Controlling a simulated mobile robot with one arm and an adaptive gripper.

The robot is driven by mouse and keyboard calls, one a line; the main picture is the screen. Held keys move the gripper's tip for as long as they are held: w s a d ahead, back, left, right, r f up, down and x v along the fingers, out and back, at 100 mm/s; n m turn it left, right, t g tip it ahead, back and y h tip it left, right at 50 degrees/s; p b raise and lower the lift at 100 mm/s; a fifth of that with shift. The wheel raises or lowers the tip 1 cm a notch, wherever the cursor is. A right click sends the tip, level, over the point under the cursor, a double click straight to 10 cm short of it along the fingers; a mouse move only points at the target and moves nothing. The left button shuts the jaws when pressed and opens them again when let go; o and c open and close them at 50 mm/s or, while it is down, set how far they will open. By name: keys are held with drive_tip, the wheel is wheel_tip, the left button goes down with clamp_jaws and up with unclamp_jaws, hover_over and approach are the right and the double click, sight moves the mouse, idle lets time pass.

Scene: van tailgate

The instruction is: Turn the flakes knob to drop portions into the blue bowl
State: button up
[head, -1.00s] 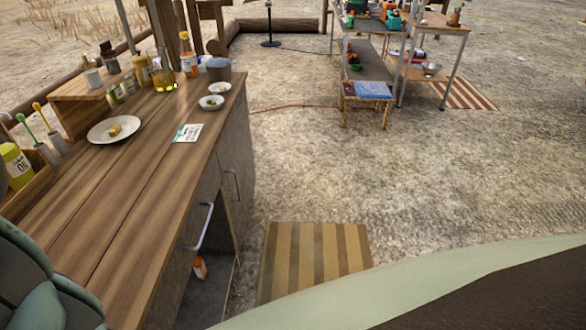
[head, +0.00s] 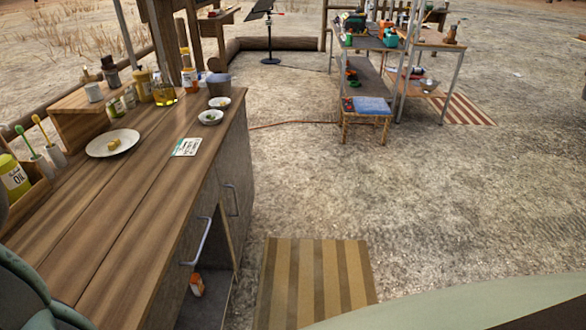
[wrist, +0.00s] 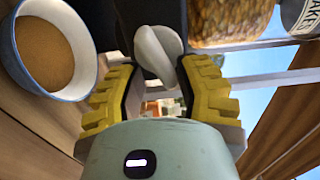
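In the wrist view, a white knob (wrist: 157,50) sits just beyond my gripper (wrist: 158,68), in line with the gap between its yellow-padded fingers. The fingers are spread wide, and I cannot tell whether either one touches the knob. A clear container of golden flakes (wrist: 228,18) is above and to the right of the knob. A jar with a partly cut-off label ending in "AKES" (wrist: 303,16) is at the top right. The blue-rimmed bowl (wrist: 88,82) is at the upper left, with a brown layer inside. The head view shows neither the knob nor the gripper.
In the head view, a wooden counter (head: 130,220) holds a plate (head: 98,150), a card (head: 186,147), two small bowls and several bottles. A cabinet door stands open below. A striped mat (head: 315,280) lies on the ground. Shelving (head: 375,75) stands farther back, with open ground between.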

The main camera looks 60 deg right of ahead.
drive_tip(key=shift+o, duration=0.9)
drive_tip(key=shift+a, duration=0.2)
drive_tip(key=shift+d, duration=0.1)
drive_tip(key=shift+d, duration=0.1)
drive_tip(key=v, duration=1.2)
